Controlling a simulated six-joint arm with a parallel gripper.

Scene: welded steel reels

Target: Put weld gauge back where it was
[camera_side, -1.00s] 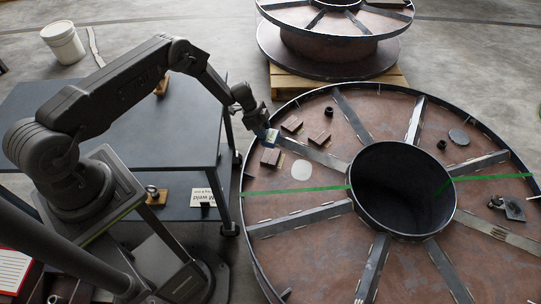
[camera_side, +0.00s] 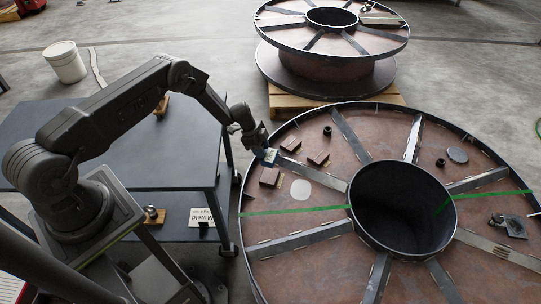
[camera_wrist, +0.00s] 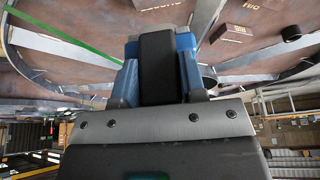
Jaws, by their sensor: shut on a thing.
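My gripper (camera_side: 267,156) has blue fingers and is low over the left rim of the large near reel (camera_side: 320,232), close to several small brown blocks. Its blue fingers also show in the wrist view (camera_wrist: 157,70), on either side of a dark bar. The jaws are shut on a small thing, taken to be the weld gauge.
Brown blocks (camera_side: 270,177) and a pale disc (camera_side: 301,190) lie near my gripper. Raised spokes (camera_side: 300,222) and a hub opening (camera_side: 400,215) break up the reel face. A metal fitting (camera_side: 514,227) lies at right. A dark table (camera_side: 120,150) stands left.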

